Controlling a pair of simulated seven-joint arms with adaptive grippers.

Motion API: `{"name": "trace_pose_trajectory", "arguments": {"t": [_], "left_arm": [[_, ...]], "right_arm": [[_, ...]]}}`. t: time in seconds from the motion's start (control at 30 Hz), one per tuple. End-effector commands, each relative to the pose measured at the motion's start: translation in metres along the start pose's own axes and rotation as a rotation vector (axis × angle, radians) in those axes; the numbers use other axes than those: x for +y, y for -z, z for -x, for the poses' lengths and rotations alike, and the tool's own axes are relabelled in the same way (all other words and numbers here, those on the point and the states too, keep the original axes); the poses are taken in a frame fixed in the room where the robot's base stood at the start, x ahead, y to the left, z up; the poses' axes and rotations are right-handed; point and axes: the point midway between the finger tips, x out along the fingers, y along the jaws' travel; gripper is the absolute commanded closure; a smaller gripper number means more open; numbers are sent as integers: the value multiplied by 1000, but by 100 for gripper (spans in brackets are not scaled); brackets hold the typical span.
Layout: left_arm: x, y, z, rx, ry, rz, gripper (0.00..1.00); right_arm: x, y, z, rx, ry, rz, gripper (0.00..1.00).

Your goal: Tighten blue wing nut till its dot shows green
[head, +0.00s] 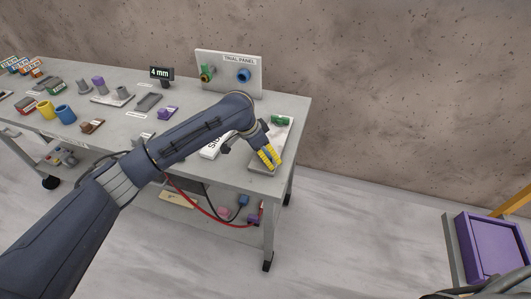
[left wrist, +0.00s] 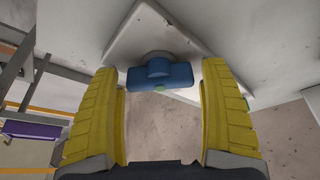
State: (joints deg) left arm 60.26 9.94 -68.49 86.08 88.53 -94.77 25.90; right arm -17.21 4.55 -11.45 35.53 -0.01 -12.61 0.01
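In the left wrist view a blue wing nut (left wrist: 174,74) sits on a pale plate (left wrist: 120,40) with its wings spread sideways. A small green dot (left wrist: 159,88) shows at its lower middle. My left gripper (head: 268,157) has yellow fingers, open, one on each side of the nut; I see a gap on both sides, and whether the tips reach past it is hard to tell. In the head view the gripper is over the right end of the table, where it hides the blue nut. My right gripper is out of view.
A green wing nut (head: 279,119) sits just behind my left gripper. The trial panel (head: 228,72) stands at the back of the table (head: 200,98). Cups and small parts fill the left side. A purple bin (head: 492,247) is at the lower right.

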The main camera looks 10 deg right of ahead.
Motion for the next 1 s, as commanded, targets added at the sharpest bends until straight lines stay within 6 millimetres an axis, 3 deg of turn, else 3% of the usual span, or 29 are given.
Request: {"name": "trace_pose_trajectory", "arguments": {"t": [0.1, 0.47, 1.0], "left_arm": [[0, -1, 0, -1, 0, 0, 11], [-1, -1, 8, -2, 0, -1, 11], [-1, -1, 94, -2, 3, -2, 11]], "right_arm": [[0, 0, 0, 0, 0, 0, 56], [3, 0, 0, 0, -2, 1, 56], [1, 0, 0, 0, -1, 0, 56]]}}
